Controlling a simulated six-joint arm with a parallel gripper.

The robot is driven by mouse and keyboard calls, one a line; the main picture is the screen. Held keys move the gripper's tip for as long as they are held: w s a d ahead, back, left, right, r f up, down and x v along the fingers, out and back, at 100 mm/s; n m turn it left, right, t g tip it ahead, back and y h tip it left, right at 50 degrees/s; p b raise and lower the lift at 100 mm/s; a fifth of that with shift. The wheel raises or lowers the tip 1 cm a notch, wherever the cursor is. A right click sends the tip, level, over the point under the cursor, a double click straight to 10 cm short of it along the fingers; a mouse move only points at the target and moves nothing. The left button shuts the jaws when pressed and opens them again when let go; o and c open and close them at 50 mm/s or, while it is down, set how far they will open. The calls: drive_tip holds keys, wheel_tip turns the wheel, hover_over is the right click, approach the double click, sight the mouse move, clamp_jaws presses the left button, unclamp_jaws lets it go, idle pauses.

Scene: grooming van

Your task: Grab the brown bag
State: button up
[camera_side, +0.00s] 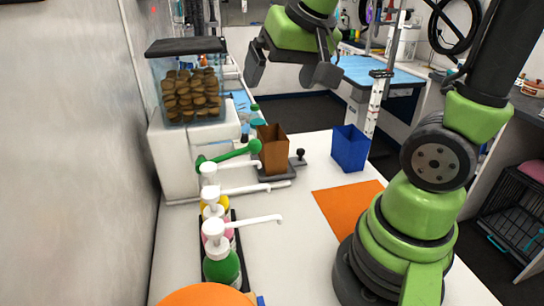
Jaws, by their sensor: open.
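The brown bag (273,151) stands upright and open-topped on a small dark stand (279,178) on the white table, left of the picture's middle. My gripper (288,88) is in the air above and behind the bag in the picture. Its two dark fingers are spread apart with nothing between them. It does not touch the bag.
A blue bag (350,148) stands right of the brown bag. An orange mat (345,205) lies in front of it. Pump bottles (222,262) with long spouts line the left. A clear bin of brown treats (190,92) sits behind, with a green handle (229,155) near the bag.

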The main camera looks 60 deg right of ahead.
drive_tip(key=w+d+f+m+g+h, duration=0.1)
drive_tip(key=w+d+f+m+g, duration=0.1)
drive_tip(key=w+d+f, duration=0.5)
approach(271, 140)
drive_tip(key=a, duration=0.3)
drive_tip(key=shift+h, duration=0.4)
drive_tip(key=shift+s+f+x, duration=0.1)
drive_tip(key=shift+s+x, duration=0.1)
drive_tip(key=shift+x, duration=0.95)
drive_tip(key=shift+s+f+x, duration=0.1)
drive_tip(key=shift+s+x, duration=0.05)
drive_tip(key=shift+x, duration=0.95)
drive_tip(key=shift+s+x, duration=0.2)
drive_tip(key=shift+x, duration=0.95)
drive_tip(key=shift+a+f, duration=0.1)
drive_tip(key=c, duration=1)
